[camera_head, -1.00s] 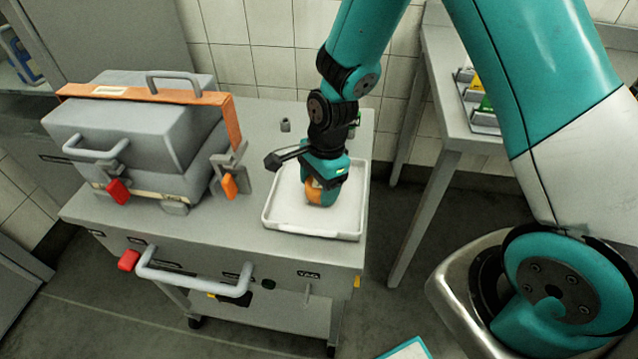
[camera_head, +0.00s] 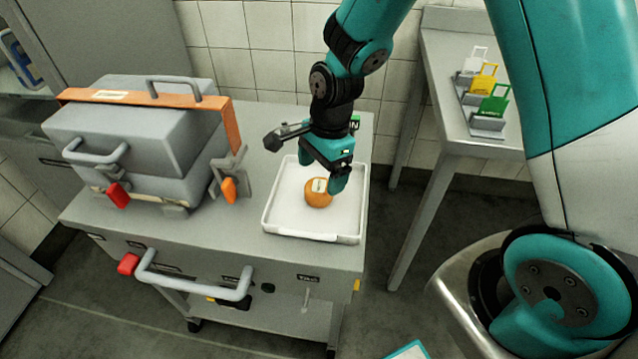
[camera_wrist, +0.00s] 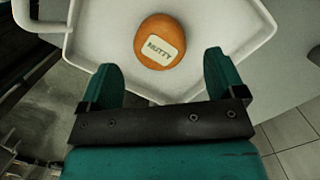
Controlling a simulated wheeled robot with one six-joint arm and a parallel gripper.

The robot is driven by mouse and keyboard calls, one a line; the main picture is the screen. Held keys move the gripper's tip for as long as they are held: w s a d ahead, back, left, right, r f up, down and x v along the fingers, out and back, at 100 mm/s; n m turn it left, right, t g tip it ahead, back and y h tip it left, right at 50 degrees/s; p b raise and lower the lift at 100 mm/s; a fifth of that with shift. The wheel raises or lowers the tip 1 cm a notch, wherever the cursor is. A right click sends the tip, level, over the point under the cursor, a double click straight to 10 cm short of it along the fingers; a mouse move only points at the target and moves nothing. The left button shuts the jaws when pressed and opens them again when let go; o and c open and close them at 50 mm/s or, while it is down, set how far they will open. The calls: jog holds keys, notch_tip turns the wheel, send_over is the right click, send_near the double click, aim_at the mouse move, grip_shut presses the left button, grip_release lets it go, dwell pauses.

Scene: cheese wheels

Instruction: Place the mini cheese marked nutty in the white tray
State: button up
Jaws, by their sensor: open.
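The orange mini cheese (camera_head: 318,193) rests in the white tray (camera_head: 314,237) on the grey cart. In the wrist view the cheese (camera_wrist: 160,42) shows a pale label reading "NUTTY", and it lies inside the tray (camera_wrist: 236,45) near the middle of the visible floor. My gripper (camera_head: 333,183) is open and empty, just above and to the right of the cheese in the head view. In the wrist view its two teal fingers (camera_wrist: 164,78) are spread apart, with the cheese beyond their tips and not between them.
A grey press-like box (camera_head: 130,130) with an orange strap and handles stands on the cart's left. A cart handle (camera_head: 195,280) juts out in front. At the right, a side table (camera_head: 455,110) holds white, yellow and green card holders (camera_head: 487,88).

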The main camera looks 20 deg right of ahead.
aim_at(325, 182)
notch_tip(325, 182, up, 7)
jog(key=s+a+r+n+y, duration=0.1)
jog(key=s+a+r+n, duration=0.1)
jog(key=s+r+n, duration=0.4)
jog(key=s+a+r+n+y, duration=0.1)
jog(key=s+a+r+n, duration=0.2)
jog(key=s+n, duration=0.9)
notch_tip(325, 182, up, 4)
jog(key=n, duration=0.5)
jog(key=shift+s+f, duration=0.2)
jog(key=shift+s, duration=0.1)
jog(key=shift+a, duration=0.1)
notch_tip(325, 182, up, 3)
jog(key=p, duration=0.3)
jog(key=shift+f, duration=0.2)
